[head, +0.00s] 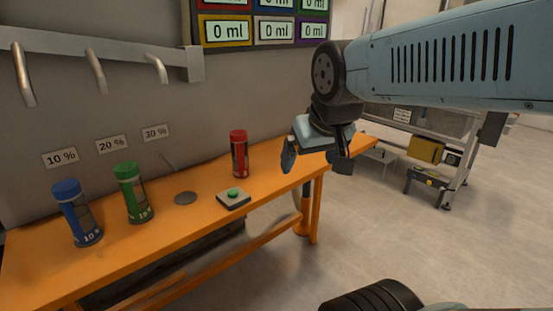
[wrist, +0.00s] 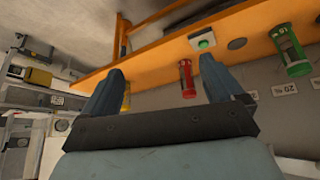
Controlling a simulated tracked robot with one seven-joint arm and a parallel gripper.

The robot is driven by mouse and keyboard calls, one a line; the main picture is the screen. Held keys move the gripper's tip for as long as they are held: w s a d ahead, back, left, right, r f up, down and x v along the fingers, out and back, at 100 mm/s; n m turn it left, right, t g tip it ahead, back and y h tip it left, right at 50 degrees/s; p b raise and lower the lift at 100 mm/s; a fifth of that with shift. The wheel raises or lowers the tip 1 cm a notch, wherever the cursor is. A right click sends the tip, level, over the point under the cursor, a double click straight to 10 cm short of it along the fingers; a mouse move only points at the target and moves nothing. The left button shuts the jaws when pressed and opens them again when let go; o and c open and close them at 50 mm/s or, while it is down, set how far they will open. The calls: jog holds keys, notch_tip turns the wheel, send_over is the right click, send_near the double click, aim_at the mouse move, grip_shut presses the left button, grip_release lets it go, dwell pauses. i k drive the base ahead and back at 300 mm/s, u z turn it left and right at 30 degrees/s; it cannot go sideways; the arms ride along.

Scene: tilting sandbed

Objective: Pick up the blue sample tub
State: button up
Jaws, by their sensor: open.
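The blue sample tub (head: 77,213) stands upright at the left end of the orange bench, marked 10, below the "10 %" label. It does not show in the wrist view. My gripper (head: 318,162) is open and empty, above the right end of the bench and far to the right of the blue tub. Its two fingers (wrist: 158,82) are spread apart in the wrist view, with nothing held between them.
On the orange bench (head: 160,235) stand a green tub (head: 133,193) and a red tub (head: 239,154). A green button box (head: 233,199) and a flat grey disc (head: 185,198) lie between them. Metal spouts (head: 97,70) project from the wall above. Open floor lies at right.

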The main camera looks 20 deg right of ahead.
aim_at(69, 195)
jog(key=u, duration=1)
jog(key=k, duration=0.95)
jog(key=u, duration=0.25)
jog(key=i, duration=1)
jog(key=z, duration=0.1)
